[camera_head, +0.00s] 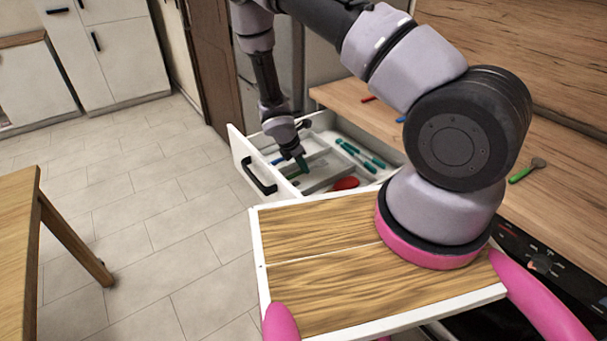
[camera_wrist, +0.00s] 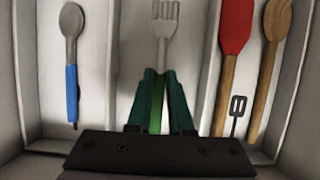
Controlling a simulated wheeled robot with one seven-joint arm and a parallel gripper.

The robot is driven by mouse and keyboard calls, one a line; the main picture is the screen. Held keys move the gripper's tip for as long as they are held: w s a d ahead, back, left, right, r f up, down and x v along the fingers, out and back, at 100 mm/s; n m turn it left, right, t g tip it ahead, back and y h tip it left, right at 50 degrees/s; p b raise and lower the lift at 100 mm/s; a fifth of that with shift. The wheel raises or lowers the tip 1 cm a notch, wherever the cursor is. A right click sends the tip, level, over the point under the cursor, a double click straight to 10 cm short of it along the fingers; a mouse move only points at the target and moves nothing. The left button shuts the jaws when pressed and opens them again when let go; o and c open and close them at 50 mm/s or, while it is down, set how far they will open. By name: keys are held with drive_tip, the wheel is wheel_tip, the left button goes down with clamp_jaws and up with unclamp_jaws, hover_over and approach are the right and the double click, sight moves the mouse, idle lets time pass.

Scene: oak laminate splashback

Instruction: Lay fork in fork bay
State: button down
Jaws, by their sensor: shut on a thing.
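The fork (camera_wrist: 165,24) has a pale grey head with tines and a green handle. In the wrist view my gripper (camera_wrist: 160,74) is shut on its green handle, with the head pointing away. The fork is over the middle compartment (camera_wrist: 191,48) of the drawer, lined up between its two dividers. I cannot tell whether it touches the compartment floor. In the head view my gripper (camera_head: 302,165) reaches down into the open drawer (camera_head: 240,152), and the fork is hard to make out there.
A blue-handled spoon (camera_wrist: 71,60) lies in the left compartment. A red spatula (camera_wrist: 235,28), a wooden spoon (camera_wrist: 272,55) and a small black turner (camera_wrist: 236,108) are to the right. Green-handled utensils (camera_head: 360,155) lie farther right in the drawer. A green-handled utensil (camera_head: 526,171) lies on the worktop.

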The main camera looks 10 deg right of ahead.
sight(301, 171)
drive_tip(key=shift+f, duration=1.65)
drive_tip(key=shift+f, duration=0.1)
drive_tip(key=c, duration=0.8)
unclamp_jaws()
